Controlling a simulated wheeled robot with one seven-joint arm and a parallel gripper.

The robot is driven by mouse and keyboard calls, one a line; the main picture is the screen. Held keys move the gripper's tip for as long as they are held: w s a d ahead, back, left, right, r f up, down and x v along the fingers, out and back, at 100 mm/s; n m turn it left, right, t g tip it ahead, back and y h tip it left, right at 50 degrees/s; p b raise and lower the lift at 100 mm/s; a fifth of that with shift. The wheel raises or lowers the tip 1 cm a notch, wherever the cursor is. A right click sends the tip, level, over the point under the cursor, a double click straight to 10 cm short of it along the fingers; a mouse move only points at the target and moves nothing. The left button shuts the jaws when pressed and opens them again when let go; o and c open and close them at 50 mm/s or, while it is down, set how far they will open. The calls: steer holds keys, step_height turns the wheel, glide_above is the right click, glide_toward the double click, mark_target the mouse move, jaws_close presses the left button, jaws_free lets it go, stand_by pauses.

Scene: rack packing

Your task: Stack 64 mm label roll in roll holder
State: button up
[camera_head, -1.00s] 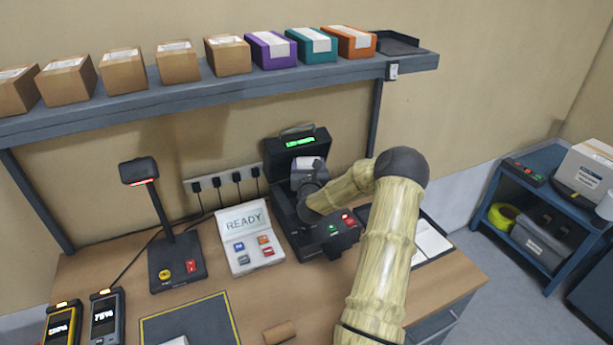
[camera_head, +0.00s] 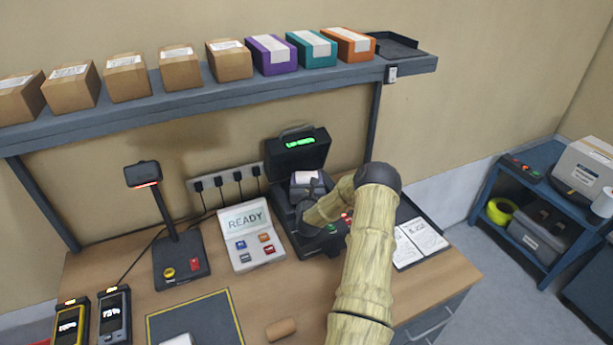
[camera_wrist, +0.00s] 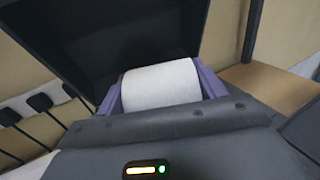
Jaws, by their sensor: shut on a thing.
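The white label roll (camera_head: 305,176) is at the opening of the black label printer (camera_head: 284,213), whose lid (camera_head: 312,155) stands open. In the wrist view the roll (camera_wrist: 160,86) lies crosswise between two lavender side pieces, with the dark lid (camera_wrist: 100,40) behind it. My gripper (camera_head: 308,184) is shut on the roll, and my arm reaches in from the right. The roll holder inside the printer is hidden by my gripper and the roll. I cannot tell whether the roll touches it.
A white panel reading READY (camera_head: 250,238) and a scanner stand (camera_head: 181,262) are left of the printer. Papers (camera_head: 418,243) lie to its right. A brown cylinder (camera_head: 281,328) lies in front. A shelf (camera_head: 150,105) with boxes runs above.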

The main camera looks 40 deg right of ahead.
steer(key=shift+f+b, duration=0.6)
steer(key=shift+b, duration=0.35)
steer(key=o, duration=1.2)
steer(key=shift+s+a+f, duration=0.1)
steer(key=shift+f, duration=0.1)
steer(key=shift+r, duration=0.1)
steer(key=shift+r+p, duration=0.55)
steer(key=shift+p, duration=0.4)
steer(key=b+v, duration=0.4)
steer(key=v, duration=0.7)
steer(key=shift+s+a+r, duration=0.1)
steer(key=shift+s+a, duration=0.1)
steer(key=shift+s, duration=0.15)
